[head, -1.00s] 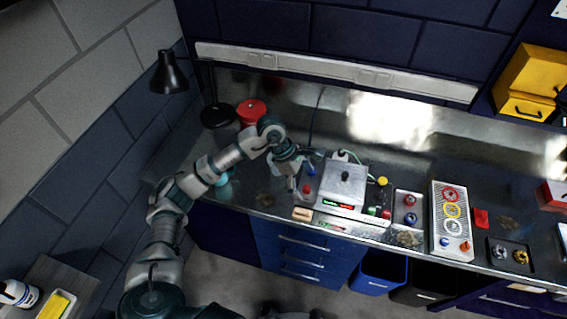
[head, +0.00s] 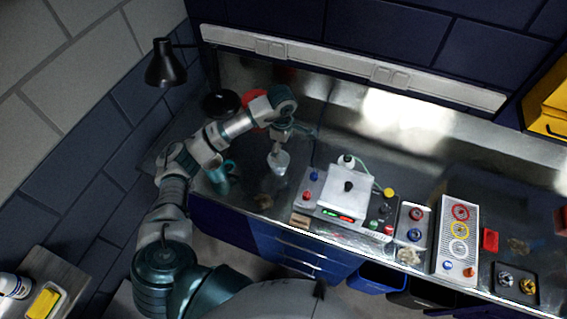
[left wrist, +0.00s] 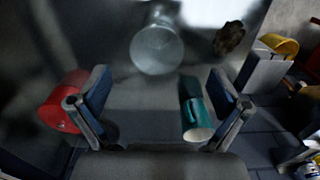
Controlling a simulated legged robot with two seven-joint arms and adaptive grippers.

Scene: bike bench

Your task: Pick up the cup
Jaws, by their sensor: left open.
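A clear glass-like cup (head: 279,161) stands on the metal bench, left of the white control box. It also shows in the left wrist view (left wrist: 156,50), beyond the fingertips. A teal mug (head: 219,178) stands further left, near the bench's front edge. In the left wrist view the mug (left wrist: 194,109) appears beside the right-hand finger. My left gripper (head: 281,138) is just behind and above the clear cup in the head view. In the left wrist view its fingers (left wrist: 160,90) are spread apart with nothing held between them. My right gripper is out of view.
A red round object (head: 254,102) and a black desk lamp (head: 165,65) are at the bench's back left. The control box (head: 345,192) with knobs stands right of the clear cup.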

